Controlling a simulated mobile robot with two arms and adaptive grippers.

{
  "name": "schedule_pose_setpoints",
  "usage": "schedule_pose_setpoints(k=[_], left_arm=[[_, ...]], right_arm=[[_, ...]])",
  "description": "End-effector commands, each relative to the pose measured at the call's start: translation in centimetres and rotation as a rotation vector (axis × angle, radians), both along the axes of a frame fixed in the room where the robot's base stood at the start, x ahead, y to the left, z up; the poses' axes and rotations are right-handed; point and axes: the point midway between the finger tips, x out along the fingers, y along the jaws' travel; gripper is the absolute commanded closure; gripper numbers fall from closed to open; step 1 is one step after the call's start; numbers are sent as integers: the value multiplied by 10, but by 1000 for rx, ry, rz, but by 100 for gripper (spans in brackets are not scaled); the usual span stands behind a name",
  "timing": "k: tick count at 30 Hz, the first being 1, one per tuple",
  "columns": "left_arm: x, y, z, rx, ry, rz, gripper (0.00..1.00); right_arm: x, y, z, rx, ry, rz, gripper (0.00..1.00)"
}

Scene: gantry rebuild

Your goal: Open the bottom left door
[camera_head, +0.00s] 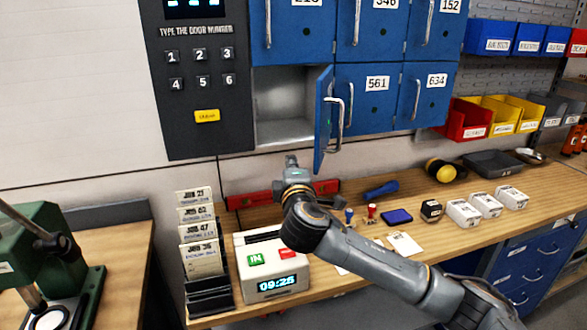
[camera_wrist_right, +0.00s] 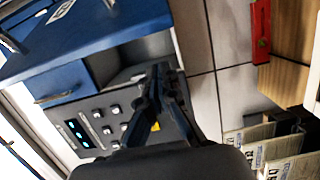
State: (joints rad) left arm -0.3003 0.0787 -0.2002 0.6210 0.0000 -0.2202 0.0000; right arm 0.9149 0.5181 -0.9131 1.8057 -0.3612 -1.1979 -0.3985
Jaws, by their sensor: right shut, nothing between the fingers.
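The bottom left door (camera_head: 322,120) of the blue locker block stands swung open, hinged on its right side, with its metal handle (camera_head: 335,125) facing right. Its grey compartment (camera_head: 284,95) is exposed and looks empty. My right gripper (camera_head: 291,160) is just below the compartment, left of the open door and apart from it. Its fingers are shut with nothing between them; they also show in the right wrist view (camera_wrist_right: 158,90), in front of the locker and keypad. My left gripper is not in view.
The keypad panel (camera_head: 200,100) is left of the compartment. Closed doors 561 (camera_head: 368,100) and 634 (camera_head: 428,90) are to the right. Below, the wooden bench (camera_head: 400,190) holds a time clock (camera_head: 268,270), stamps and boxes. A card rack (camera_head: 205,260) stands left of the clock.

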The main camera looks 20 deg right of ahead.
Motion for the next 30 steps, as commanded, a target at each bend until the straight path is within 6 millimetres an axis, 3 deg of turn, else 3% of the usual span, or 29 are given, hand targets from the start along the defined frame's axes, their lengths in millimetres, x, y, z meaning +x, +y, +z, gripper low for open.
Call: schedule_pose_setpoints(k=[1, 7, 23, 30], left_arm=[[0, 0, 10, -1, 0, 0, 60], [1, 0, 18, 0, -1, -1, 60], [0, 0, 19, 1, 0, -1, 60], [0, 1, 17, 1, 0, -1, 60]], right_arm=[[-7, -12, 4, -6, 2, -4, 100], [-19, -29, 1, -3, 1, 0, 100], [-23, -38, -1, -2, 1, 9, 100], [-40, -70, -3, -3, 5, 121, 100]])
